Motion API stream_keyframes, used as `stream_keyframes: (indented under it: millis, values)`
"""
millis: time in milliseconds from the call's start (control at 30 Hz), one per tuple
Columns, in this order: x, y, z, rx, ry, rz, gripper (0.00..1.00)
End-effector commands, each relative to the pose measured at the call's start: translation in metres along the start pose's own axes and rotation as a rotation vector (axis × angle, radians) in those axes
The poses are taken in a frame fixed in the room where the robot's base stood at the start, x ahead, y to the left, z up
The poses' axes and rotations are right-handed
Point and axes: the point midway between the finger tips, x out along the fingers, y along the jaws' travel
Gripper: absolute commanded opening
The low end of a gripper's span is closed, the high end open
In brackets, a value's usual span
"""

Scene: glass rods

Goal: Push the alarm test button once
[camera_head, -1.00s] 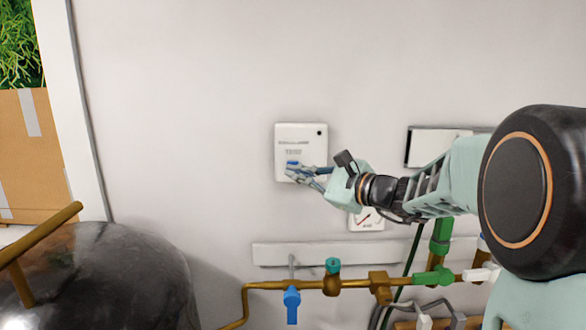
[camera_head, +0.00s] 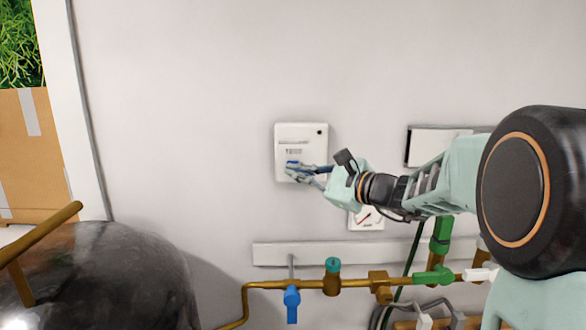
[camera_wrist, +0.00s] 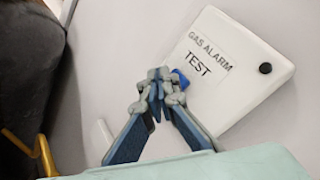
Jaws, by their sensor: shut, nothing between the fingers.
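The gas alarm (camera_head: 301,133) is a white square box on the wall, with a small black dot at its upper right; it also shows in the wrist view (camera_wrist: 238,75), where its label reads "GAS ALARM TEST". The blue test button (camera_head: 292,163) is low on its face, and part of it shows in the wrist view (camera_wrist: 180,78) behind my fingertips. My gripper (camera_head: 291,170) is shut and empty, with its fingertips in front of the button; in the wrist view the fingertips (camera_wrist: 161,88) overlap its edge. I cannot tell whether they touch it.
A brass pipe (camera_head: 330,284) with a blue valve handle (camera_head: 292,303) runs lower down. A dark tank (camera_head: 95,275) stands at the lower left. The wall left of the alarm is clear.

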Motion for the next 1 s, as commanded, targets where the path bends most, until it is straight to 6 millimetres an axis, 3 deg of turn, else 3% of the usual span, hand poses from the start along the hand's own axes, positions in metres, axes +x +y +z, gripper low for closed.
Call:
stream_keyframes:
  millis: [1000]
  values:
    - [0.0080, -0.0054, -0.0058, 0.000, 0.000, 0.000, 0.00]
